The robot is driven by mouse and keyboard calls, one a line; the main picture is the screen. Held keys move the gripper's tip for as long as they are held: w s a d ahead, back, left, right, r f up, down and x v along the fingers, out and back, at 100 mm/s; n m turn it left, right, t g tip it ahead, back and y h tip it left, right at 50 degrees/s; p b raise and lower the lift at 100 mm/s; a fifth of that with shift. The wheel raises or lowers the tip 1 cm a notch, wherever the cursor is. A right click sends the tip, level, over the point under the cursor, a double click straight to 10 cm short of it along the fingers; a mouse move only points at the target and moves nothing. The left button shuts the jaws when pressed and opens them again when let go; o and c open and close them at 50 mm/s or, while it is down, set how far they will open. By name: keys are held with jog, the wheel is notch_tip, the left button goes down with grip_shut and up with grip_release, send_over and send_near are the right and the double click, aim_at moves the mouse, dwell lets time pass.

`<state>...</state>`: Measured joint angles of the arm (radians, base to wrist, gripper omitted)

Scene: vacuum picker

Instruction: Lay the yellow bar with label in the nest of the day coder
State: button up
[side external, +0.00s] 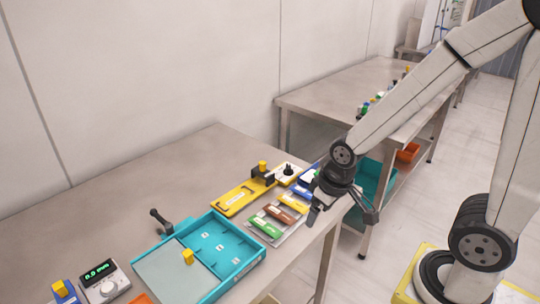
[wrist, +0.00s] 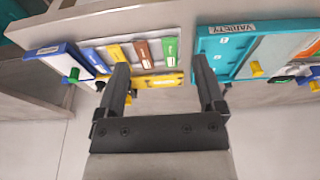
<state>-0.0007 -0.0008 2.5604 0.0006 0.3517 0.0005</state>
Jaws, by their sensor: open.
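The yellow bar (side external: 293,203), with a pale label, lies on a light rack between the brown and blue bars. In the wrist view the yellow bar (wrist: 115,50) shows behind my left finger, its lower part hidden. A yellow plate with a black head and yellow knob, apparently the day coder (side external: 245,194), stands behind the rack; its plate also shows in the wrist view (wrist: 160,80). I cannot make out its nest clearly. My gripper (side external: 343,209) is open and empty, above the table's right edge, right of the bars. Its fingers (wrist: 162,82) are wide apart.
A teal tray (side external: 262,258) with a yellow knob inside stands left of the rack. A blue-rimmed white board (wrist: 50,52) is beside the bars. A small display unit (side external: 103,282) and a black handle (side external: 160,221) are farther left. The table's back is clear.

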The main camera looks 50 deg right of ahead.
jog(key=shift+w+f, duration=0.1)
jog(key=w+d+f+t, duration=0.1)
jog(key=d+f+t, duration=0.1)
jog(key=d+f, duration=0.1)
jog(key=w+d+f+t, duration=0.2)
jog(key=d+f, duration=0.1)
jog(key=w+d+f+n+t, duration=0.1)
jog(key=w+d+f+t, duration=0.1)
jog(key=d+f, duration=0.1)
jog(key=shift+d+f, duration=0.25)
jog(key=shift+d, duration=0.25)
jog(key=shift+s+d+f+t, duration=0.1)
jog(key=shift+d+f+t, duration=0.35)
jog(key=shift+t, duration=0.35)
jog(key=shift+s+d+f+t, duration=0.15)
jog(key=shift+s+f+t, duration=0.2)
jog(key=shift+t, duration=0.25)
jog(key=shift+s+d+r+m+t, duration=0.1)
jog(key=shift+s+d+m+t, duration=0.15)
jog(key=shift+s+m+t, duration=0.6)
jog(key=shift+w+n+t, duration=0.25)
jog(key=shift+n, duration=0.1)
jog(key=shift+x, duration=1.3)
